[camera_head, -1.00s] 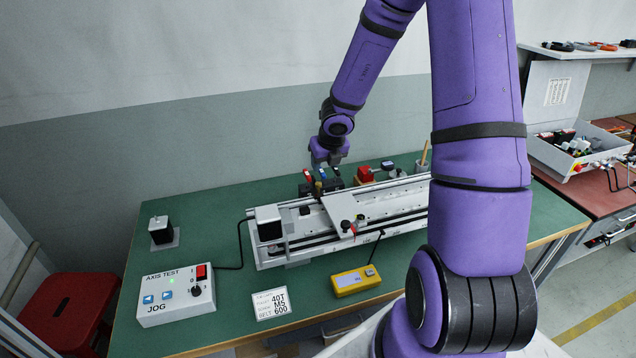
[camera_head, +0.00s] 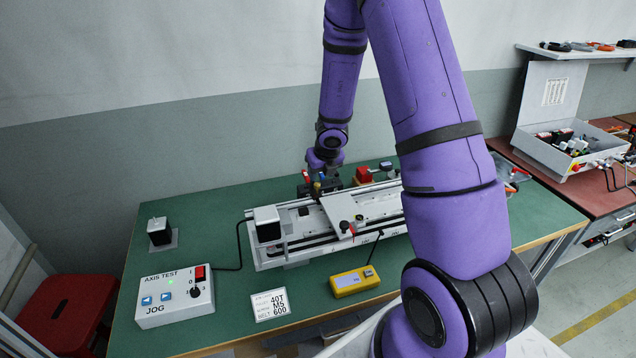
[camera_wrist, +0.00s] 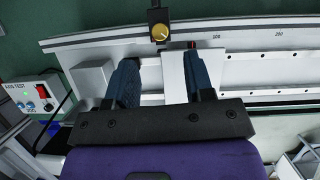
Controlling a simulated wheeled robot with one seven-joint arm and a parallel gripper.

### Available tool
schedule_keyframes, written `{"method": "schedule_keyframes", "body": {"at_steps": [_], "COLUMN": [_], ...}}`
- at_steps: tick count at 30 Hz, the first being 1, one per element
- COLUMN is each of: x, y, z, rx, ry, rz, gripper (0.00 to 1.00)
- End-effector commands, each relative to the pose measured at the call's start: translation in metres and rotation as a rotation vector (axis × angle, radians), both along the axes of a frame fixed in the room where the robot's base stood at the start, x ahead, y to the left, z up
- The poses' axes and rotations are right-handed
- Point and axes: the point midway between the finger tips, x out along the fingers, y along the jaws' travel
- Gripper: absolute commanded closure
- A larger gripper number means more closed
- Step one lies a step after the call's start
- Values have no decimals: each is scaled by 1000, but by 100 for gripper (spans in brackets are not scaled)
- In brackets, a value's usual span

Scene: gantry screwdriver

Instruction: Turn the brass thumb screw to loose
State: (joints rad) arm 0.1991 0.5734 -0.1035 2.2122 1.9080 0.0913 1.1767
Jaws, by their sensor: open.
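The brass thumb screw (camera_wrist: 160,32) is a round slotted knob on a black block at the back rail, in the wrist view. In the head view it seems to be the small yellowish spot (camera_head: 317,187) just below my gripper (camera_head: 325,172). My gripper (camera_wrist: 160,62) is open and empty in the wrist view. Its two dark blue fingers point toward the back rail, with the screw beyond their tips and roughly centred between them. A gap shows between tips and screw; their height difference is unclear.
The linear gantry (camera_head: 285,257) with its white carriage plate (camera_head: 345,211) lies under my arm. A tool holder with coloured handles (camera_head: 305,177) and a red block (camera_head: 363,175) stand behind it. A jog box (camera_head: 172,300) and yellow meter (camera_head: 355,281) sit in front.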

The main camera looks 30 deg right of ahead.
Motion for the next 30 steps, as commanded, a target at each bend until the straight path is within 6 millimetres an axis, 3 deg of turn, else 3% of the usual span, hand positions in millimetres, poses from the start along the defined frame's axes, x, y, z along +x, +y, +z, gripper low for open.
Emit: {"method": "schedule_keyframes", "body": {"at_steps": [15,28,30], "x": [21,24,23], "y": [-4,-5,-5], "z": [-50,-55,-55], "rx": [-4,-3,-3], "ry": [-2,-3,-3], "rz": [2,1,1], "gripper": [52,52,68]}}
